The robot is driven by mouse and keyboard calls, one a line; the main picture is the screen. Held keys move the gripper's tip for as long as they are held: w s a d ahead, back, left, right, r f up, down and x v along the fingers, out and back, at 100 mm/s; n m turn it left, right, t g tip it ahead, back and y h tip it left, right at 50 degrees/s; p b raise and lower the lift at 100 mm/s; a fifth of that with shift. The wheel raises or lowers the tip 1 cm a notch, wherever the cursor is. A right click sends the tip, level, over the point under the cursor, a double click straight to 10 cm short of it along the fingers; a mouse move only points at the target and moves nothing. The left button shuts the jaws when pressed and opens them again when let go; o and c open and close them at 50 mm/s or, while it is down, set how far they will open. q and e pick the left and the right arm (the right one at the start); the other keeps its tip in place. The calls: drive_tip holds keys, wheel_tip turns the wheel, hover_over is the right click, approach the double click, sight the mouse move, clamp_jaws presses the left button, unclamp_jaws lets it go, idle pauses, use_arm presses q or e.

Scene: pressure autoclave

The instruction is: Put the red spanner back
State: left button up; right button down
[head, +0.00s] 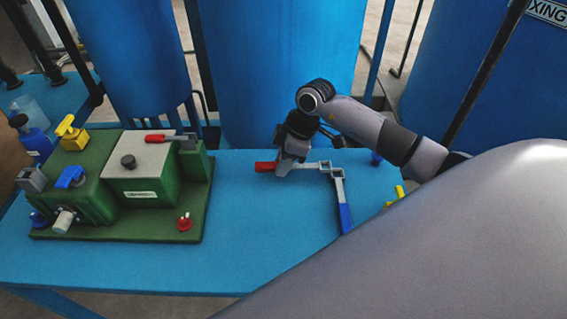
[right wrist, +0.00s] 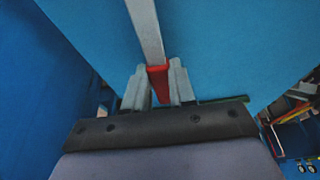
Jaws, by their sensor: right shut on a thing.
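The red spanner has a red handle (head: 264,166) and a grey shaft (head: 312,165) that points right in the head view. My right gripper (head: 283,170) is shut on its red handle. In the right wrist view the handle (right wrist: 158,78) sits between the two fingers of the gripper (right wrist: 159,72), and the shaft (right wrist: 146,30) runs away to the top edge. The spanner is at or just above the blue table (head: 270,235); I cannot tell whether it touches. My left gripper is not in view.
A spanner with a blue handle (head: 345,217) lies close by, its grey head near the red spanner's end. A yellow-handled thing (head: 394,196) is partly hidden by my arm. A green machine (head: 145,205) stands on the left. Blue tanks (head: 285,70) rise behind. The table's front middle is clear.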

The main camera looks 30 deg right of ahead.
sight(300, 165)
drive_tip(key=shift+f, duration=0.25)
drive_tip(key=shift+f, duration=0.6)
drive_tip(key=c, duration=0.9)
unclamp_jaws()
drive_tip(key=shift+c, duration=0.2)
drive_tip(key=shift+r, duration=0.25)
drive_tip(key=p+v, duration=0.1)
drive_tip(key=v, duration=1.1)
drive_tip(key=shift+r, duration=0.35)
